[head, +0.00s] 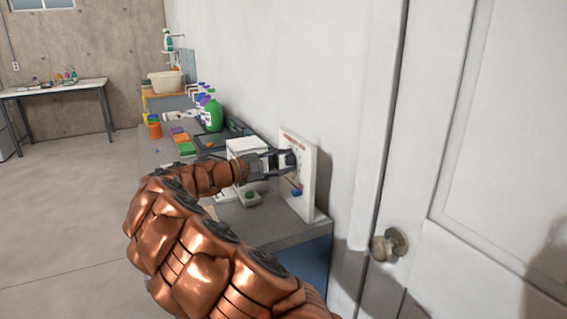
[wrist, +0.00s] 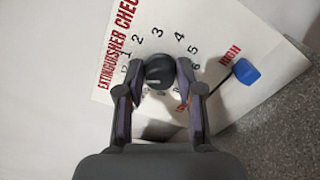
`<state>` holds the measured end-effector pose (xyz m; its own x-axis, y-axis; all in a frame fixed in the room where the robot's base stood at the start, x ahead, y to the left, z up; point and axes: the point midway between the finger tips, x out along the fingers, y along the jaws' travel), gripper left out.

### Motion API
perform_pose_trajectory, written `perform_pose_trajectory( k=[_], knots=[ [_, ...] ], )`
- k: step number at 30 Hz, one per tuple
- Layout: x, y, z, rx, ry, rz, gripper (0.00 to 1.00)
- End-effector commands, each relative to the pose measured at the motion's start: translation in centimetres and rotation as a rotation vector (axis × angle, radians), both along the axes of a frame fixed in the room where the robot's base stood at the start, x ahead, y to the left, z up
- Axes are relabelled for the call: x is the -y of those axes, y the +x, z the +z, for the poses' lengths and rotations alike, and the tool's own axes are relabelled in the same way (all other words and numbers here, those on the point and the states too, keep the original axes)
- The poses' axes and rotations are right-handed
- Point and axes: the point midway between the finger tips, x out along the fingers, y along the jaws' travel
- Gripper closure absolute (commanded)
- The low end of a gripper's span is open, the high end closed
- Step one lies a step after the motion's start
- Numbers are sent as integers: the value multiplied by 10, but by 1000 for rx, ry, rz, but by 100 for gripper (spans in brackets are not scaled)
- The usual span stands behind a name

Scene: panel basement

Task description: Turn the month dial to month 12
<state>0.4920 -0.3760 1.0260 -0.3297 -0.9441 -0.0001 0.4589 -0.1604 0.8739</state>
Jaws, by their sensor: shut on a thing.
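The white panel (head: 308,180) stands upright on the counter against the wall. In the wrist view the panel (wrist: 205,20) has red "EXTINGUISHER CHEC…" lettering and black numbers, with 1 to 6 readable around the dial. The month dial (wrist: 160,71) is a dark round knob; which number its pointer faces is too small to tell. My gripper (wrist: 160,68) is shut on the month dial, with one finger on each side of it. In the head view my gripper (head: 281,161) reaches the panel from the left and hides most of the dial. The lower numbers are partly hidden.
A blue knob (wrist: 246,71) sits by the red "HIGH" label; it also shows below my gripper (head: 296,192). A white box (head: 246,147) and a green bottle (head: 212,116) stand on the counter. A door with a round doorknob (head: 389,245) is at the right.

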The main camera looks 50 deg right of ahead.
Motion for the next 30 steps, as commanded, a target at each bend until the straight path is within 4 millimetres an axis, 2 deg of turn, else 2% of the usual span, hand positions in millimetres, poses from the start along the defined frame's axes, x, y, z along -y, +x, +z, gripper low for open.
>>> perform_pose_trajectory(
  k=[2,3,10,22,26,30],
  knots=[
    [0,1,0,1,-1,3,98],
    [0,1,0,1,-2,2,62],
    [0,0,0,0,0,1,38],
    [-5,2,0,-1,0,1,38],
    [-20,7,0,-1,-1,2,38],
    [-45,18,0,0,0,7,38]
  ],
)
